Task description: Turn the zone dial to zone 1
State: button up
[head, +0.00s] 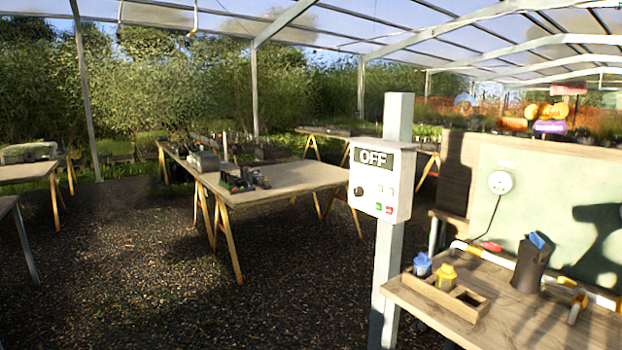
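A light grey control box (399,213) is fixed to a grey post (398,115) right of centre. Its dark display (374,158) reads OFF in white letters. A small round black dial (359,191) sits on the left of its front face; its pointer direction and any zone marks are too small to read. A green button (379,207) and a red button (389,210) sit low on the face. My gripper is not in view.
Right of the post, a wooden bench (510,323) holds a wooden tray (440,293) with blue and yellow fittings, a dark container (530,268) and white pipes. A table (300,180) stands behind left. Gravel floor (120,260) in front is open.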

aim_at(359, 192)
jog(key=i+u, duration=0.15)
jog(key=i, duration=2.25)
